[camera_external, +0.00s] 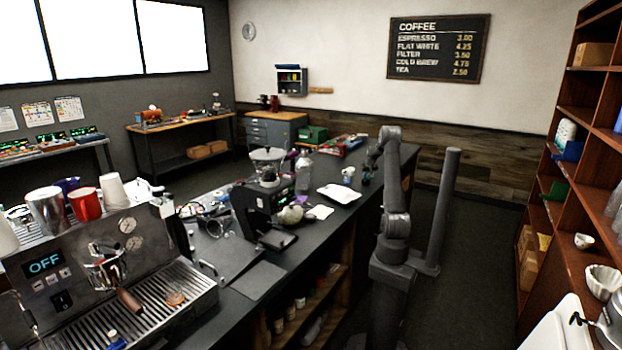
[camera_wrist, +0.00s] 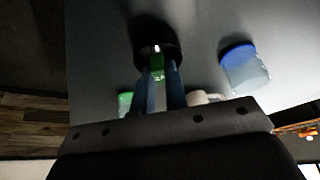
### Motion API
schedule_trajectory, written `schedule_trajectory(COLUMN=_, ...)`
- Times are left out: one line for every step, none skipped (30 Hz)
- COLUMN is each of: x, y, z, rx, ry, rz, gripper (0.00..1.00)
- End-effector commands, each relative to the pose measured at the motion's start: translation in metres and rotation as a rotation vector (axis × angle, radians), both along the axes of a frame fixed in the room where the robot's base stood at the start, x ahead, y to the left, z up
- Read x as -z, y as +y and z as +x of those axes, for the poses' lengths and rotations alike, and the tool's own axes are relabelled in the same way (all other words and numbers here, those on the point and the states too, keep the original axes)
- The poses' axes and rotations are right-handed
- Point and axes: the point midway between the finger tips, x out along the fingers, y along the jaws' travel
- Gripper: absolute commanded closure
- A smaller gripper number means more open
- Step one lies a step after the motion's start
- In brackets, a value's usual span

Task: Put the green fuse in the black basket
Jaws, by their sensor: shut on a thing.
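The green fuse (camera_wrist: 158,67) shows in the wrist view between the two fingertips of my gripper (camera_wrist: 160,78), which is shut on it. Just past the fingertips is a dark, round, open shape (camera_wrist: 173,50) that looks like the black basket. The fuse's far end, with a bright spot, overlaps this shape; I cannot tell whether it is inside or above it. In the external view my gripper (camera_external: 366,172) is small and low over the far part of the counter. The fuse cannot be made out there.
A clear container with a blue lid (camera_wrist: 243,65) stands to the right in the wrist view. A second green item (camera_wrist: 125,103) and a white item (camera_wrist: 200,97) lie close to the fingers. The dark counter (camera_external: 258,281) also holds a white tray (camera_external: 339,194) and a grinder (camera_external: 262,215).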

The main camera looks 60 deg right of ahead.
Motion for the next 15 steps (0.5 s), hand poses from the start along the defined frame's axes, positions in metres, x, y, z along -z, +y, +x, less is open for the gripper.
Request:
schedule_trajectory(x=0.0021, y=0.0001, z=-0.0001, rx=0.0, ry=0.0, rz=0.0, gripper=1.0)
schedule_trajectory(x=0.0029, y=0.0001, z=-0.0001, rx=0.0, ry=0.0, rz=0.0, gripper=1.0)
schedule_trajectory(x=0.0036, y=0.0001, z=-0.0001, rx=0.0, ry=0.0, rz=0.0, gripper=1.0)
schedule_trajectory(x=0.0039, y=0.0001, z=-0.0001, rx=0.0, ry=0.0, rz=0.0, gripper=1.0)
schedule_trajectory(x=0.0042, y=0.0001, z=-0.0001, rx=0.0, ry=-0.001, rz=-0.001, gripper=1.0)
schedule_trajectory(x=0.0043, y=0.0001, z=-0.0001, rx=0.0, ry=-0.001, rz=-0.001, gripper=1.0)
schedule_trajectory(x=0.0043, y=0.0, z=0.0, rx=0.0, ry=-0.001, rz=-0.001, gripper=1.0)
schedule_trajectory(x=0.0043, y=0.0001, z=0.0, rx=0.0, ry=-0.001, rz=-0.001, gripper=1.0)
schedule_trajectory(x=0.0042, y=0.0001, z=0.0001, rx=0.0, ry=-0.001, rz=-0.001, gripper=1.0)
schedule_trajectory(x=0.0042, y=0.0001, z=0.0001, rx=0.0, ry=-0.001, rz=-0.001, gripper=1.0)
schedule_trajectory(x=0.0042, y=0.0001, z=0.0001, rx=0.0, ry=-0.001, rz=-0.001, gripper=1.0)
schedule_trajectory(x=0.0042, y=0.0001, z=0.0001, rx=0.0, ry=-0.001, rz=-0.001, gripper=0.86)
schedule_trajectory(x=0.0042, y=0.0, z=0.0, rx=0.001, ry=-0.001, rz=0.0, gripper=0.8)
schedule_trajectory(x=0.0042, y=0.0, z=0.0, rx=0.0, ry=-0.001, rz=-0.001, gripper=0.74)
schedule_trajectory(x=0.0041, y=0.0, z=0.0, rx=0.001, ry=-0.001, rz=0.0, gripper=0.66)
